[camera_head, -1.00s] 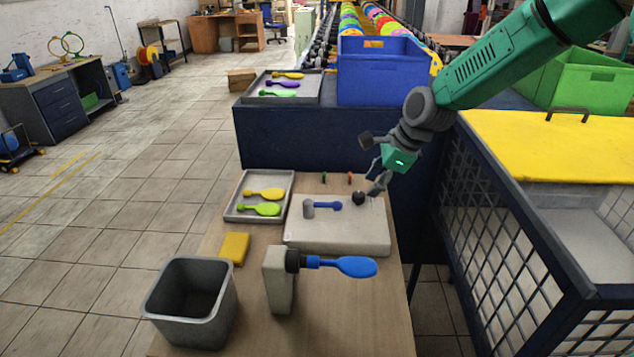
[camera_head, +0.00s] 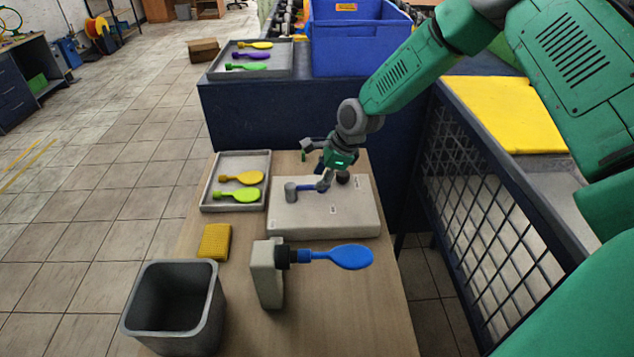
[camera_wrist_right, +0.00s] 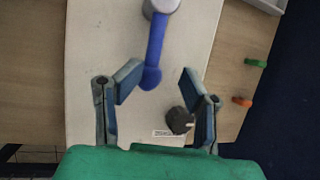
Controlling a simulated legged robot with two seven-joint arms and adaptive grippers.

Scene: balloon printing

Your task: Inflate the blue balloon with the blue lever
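The blue lever (camera_head: 308,188) sits on the pale control box (camera_head: 345,219), its grey pivot at the left. In the right wrist view the blue lever (camera_wrist_right: 154,52) points down between the fingers, its tip near the line of the fingertips. My right gripper (camera_head: 320,178) is over the box at the lever's free end; in the wrist view it (camera_wrist_right: 157,78) is open, with gaps on both sides of the lever. The blue balloon (camera_head: 350,257) is flat, on the black nozzle of the pale stand (camera_head: 265,276). My left gripper is not in view.
A dark knob (camera_wrist_right: 180,120) on the box is close to the right finger. A grey bin (camera_head: 173,305), a yellow sponge (camera_head: 214,242) and a tray (camera_head: 207,197) with yellow and green balloons stand at the left. A mesh-sided cage (camera_head: 470,165) borders the right.

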